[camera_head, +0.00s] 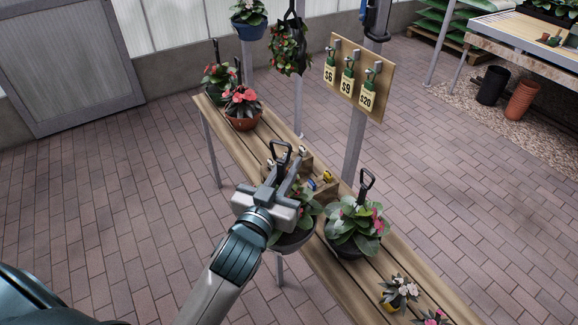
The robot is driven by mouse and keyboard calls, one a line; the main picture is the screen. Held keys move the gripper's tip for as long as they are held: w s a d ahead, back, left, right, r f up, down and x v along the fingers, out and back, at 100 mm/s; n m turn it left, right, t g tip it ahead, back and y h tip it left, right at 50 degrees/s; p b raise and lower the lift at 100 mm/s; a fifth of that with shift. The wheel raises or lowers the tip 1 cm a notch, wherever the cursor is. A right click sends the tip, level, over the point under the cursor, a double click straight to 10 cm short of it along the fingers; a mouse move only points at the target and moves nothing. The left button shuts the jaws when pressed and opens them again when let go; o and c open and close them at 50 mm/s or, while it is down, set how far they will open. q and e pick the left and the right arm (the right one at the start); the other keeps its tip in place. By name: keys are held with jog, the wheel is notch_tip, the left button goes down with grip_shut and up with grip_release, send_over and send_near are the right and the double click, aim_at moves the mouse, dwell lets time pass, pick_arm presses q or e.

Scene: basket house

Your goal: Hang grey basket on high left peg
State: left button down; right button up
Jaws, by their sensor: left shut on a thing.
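My left gripper (283,170) is in the middle of the view, over the wooden bench. It is shut on the dark upright handle (281,149) of a potted plant basket. The leafy plant and its dark grey basket (292,240) show below the gripper, partly hidden by my wrist. I cannot tell whether the basket touches the bench. A similar dark basket (352,247) with pink flowers and an upright handle stands on the bench to its right. No free high left peg can be made out. My right gripper is not in view.
The wooden bench (262,152) runs diagonally, with red-flowered pots (243,123) at its far end. A blue pot (248,31) and a trailing plant (289,50) hang high at the back. A board with price tags (379,97) is fixed to a post.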

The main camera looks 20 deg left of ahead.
pick_arm(q)
jog(key=shift+r, duration=0.2)
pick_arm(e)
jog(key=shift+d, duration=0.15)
pick_arm(q)
jog(key=w+d+r+m+h+p, duration=0.1)
jog(key=w+d+r+m+h, duration=0.2)
jog(key=w+r, duration=0.55)
jog(key=w+d+r+m+h, duration=0.1)
jog(key=w+d+r+h, duration=0.2)
jog(key=w+d+r, duration=0.35)
jog(key=w+d+r+m+g+h, duration=0.1)
jog(key=d+r+m+g+h, duration=0.1)
jog(key=r, duration=0.9)
jog(key=w+d+r+m+g+h+p, duration=0.1)
jog(key=w+d+r+m+g+h, duration=0.1)
jog(key=r, duration=0.9)
jog(key=d+m+g+h, duration=0.1)
jog(key=d+h, duration=0.1)
jog(key=h, duration=0.1)
jog(key=shift+w+d+r, duration=0.2)
jog(key=shift+r, duration=0.1)
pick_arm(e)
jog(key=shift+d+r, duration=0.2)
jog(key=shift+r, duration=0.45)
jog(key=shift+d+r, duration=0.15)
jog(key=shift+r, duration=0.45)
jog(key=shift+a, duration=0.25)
